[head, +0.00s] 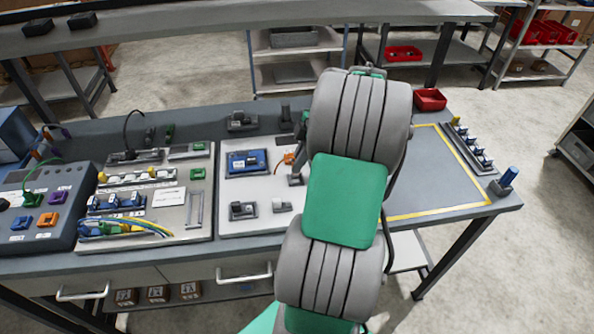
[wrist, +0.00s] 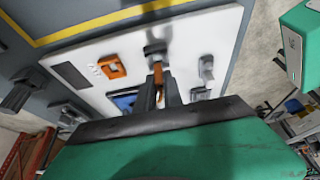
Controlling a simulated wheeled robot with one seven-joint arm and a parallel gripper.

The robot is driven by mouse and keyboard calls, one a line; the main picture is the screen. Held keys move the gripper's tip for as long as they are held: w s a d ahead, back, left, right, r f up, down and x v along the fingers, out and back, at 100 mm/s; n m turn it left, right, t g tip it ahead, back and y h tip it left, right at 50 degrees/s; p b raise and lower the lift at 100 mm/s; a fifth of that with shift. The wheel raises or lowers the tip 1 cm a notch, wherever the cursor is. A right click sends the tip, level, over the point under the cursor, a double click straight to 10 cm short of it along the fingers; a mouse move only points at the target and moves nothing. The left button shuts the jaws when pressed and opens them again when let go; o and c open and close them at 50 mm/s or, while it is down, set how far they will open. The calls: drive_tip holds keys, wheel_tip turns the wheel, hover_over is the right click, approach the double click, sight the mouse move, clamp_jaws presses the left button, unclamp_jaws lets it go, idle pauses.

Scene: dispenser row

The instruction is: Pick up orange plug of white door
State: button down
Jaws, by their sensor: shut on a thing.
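An orange plug (wrist: 158,73) shows as a narrow strip between the fingers of my gripper (wrist: 159,83) in the wrist view. My gripper is shut on it, over the white panel (wrist: 211,38). Its far end meets or lies close to a grey block (wrist: 155,48); I cannot tell whether they touch. A separate orange open-framed part (wrist: 111,66) sits on the panel to the left. In the head view my arm covers the right part of the white panel (head: 225,211), and an orange piece (head: 288,158) shows beside the arm. I cannot make out a door.
A blue module (head: 247,162) and small grey fixtures (head: 243,210) are on the white panel. To its left stands a board with cables (head: 130,229). The yellow-outlined area (head: 430,175) at the right of the bench is clear where visible. A red bin (head: 430,99) stands behind it.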

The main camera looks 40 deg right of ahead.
drive_tip(key=s+a+r, duration=0.1)
drive_tip(key=s+r, duration=0.8)
drive_tip(key=s, duration=0.4)
drive_tip(key=shift+s+r, duration=0.35)
drive_tip(key=shift+r, duration=0.05)
drive_tip(key=shift+r+p, duration=1.1)
wheel_tip(320, 180, up, 3)
drive_tip(key=p, duration=0.2)
drive_tip(key=shift+f+p, duration=0.1)
drive_tip(key=shift+p, duration=0.25)
